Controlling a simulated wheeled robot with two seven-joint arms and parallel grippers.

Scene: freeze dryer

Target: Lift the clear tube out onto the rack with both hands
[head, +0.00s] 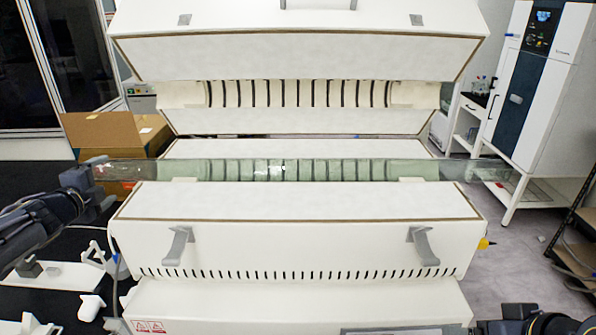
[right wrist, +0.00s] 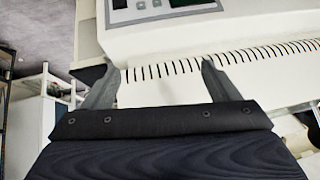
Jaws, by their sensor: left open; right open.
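The clear tube (head: 330,170) lies level across the open white furnace (head: 290,215), with both ends sticking out past its sides. My left gripper (head: 100,180) is open at the tube's left end; I cannot tell whether its fingers are around the glass. My right gripper (right wrist: 157,85) is open and empty in the right wrist view, facing the furnace's slotted front. In the head view only dark parts of my right arm show at the bottom right, well below the tube's right end. White stands with upright holders (head: 65,275), perhaps the rack, are at the lower left, partly cut off.
The furnace lid (head: 290,55) is raised above the tube. Two grey handles (head: 178,246) stick out from the front. A cardboard box (head: 115,132) stands behind the left end. A white cabinet unit (head: 535,80) and dark shelving (head: 575,245) stand at the right.

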